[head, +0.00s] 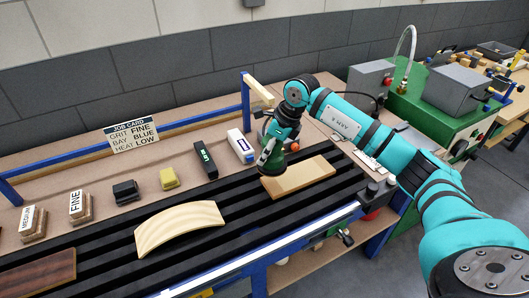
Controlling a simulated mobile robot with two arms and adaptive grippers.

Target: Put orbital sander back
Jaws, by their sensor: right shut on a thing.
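My right gripper (274,143) comes in from the right on a teal arm and points down near the middle of the bench. It is shut on the orbital sander (270,159), a small dark green and black tool. The sander is above or on the left end of a flat light wooden board (305,175); I cannot tell whether it touches the board. The gripper hides the sander's top. My left gripper is not in view.
Black slats (100,235) carry a curved pale wood piece (180,225) and a dark veneer sheet (38,275). Behind stand sanding blocks (78,207), a yellow block (168,179), a black meter (206,160), a white box (241,146) and a job card (133,132). A green machine (425,110) stands right.

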